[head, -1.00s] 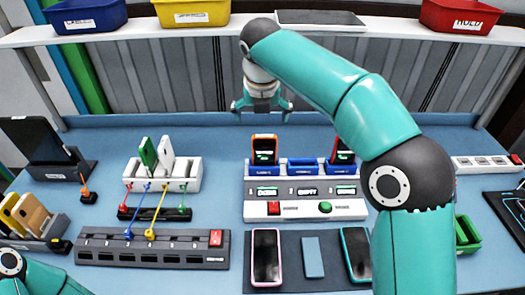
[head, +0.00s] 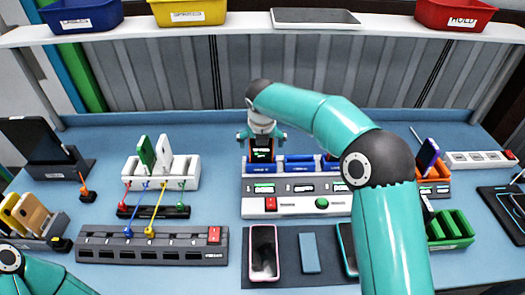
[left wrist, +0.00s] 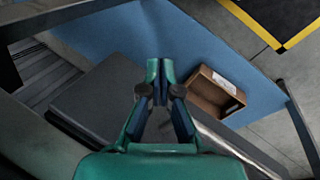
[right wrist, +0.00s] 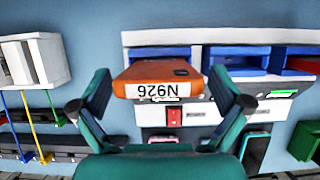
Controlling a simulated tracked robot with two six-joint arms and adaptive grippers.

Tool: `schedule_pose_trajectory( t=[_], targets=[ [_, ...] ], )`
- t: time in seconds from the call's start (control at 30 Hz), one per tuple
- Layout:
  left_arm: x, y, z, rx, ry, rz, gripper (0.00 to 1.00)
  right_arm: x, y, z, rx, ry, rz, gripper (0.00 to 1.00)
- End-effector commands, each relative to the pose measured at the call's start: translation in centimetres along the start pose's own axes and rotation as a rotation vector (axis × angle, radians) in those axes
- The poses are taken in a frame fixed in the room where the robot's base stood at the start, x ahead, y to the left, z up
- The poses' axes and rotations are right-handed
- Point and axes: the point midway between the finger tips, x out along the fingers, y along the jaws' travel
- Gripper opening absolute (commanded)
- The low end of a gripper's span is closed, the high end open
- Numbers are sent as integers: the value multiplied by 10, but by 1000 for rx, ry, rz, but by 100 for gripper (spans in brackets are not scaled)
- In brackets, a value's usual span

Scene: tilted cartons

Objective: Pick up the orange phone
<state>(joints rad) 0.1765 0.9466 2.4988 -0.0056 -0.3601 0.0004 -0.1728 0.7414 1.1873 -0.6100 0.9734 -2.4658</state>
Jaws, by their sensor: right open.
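The orange phone (right wrist: 158,84) stands in the left slot of the blue and white dock (head: 290,206), its label N926 towards the right wrist camera. In the head view the phone (head: 261,156) is partly covered by my right gripper (head: 262,140). My right gripper is open; in the right wrist view its fingers (right wrist: 160,75) are on either side of the phone, with gaps to both sides. My left gripper (left wrist: 160,66) has its fingertips together and nothing between them, away from the phone.
The dock's middle slot (head: 300,160) looks empty; my right arm hides much of the right one. A white rack (head: 150,180) with upright phones stands left. A shelf (head: 240,28) with bins spans the back.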

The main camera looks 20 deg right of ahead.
Motion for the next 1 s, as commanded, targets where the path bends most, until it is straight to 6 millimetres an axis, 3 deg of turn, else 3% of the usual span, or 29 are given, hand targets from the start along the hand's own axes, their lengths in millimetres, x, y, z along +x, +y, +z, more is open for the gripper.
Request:
schedule_pose_trajectory(
  t=[0.33,0.73,1.0],
  targets=[
    [-2,1,0,0,0,0,0,10,1,0,-1,-1,1,98],
    [-2,1,0,0,0,0,0,9,2,0,-2,-1,1,33],
    [-2,1,0,0,0,0,0,6,2,2,-2,-4,2,33]
  ],
)
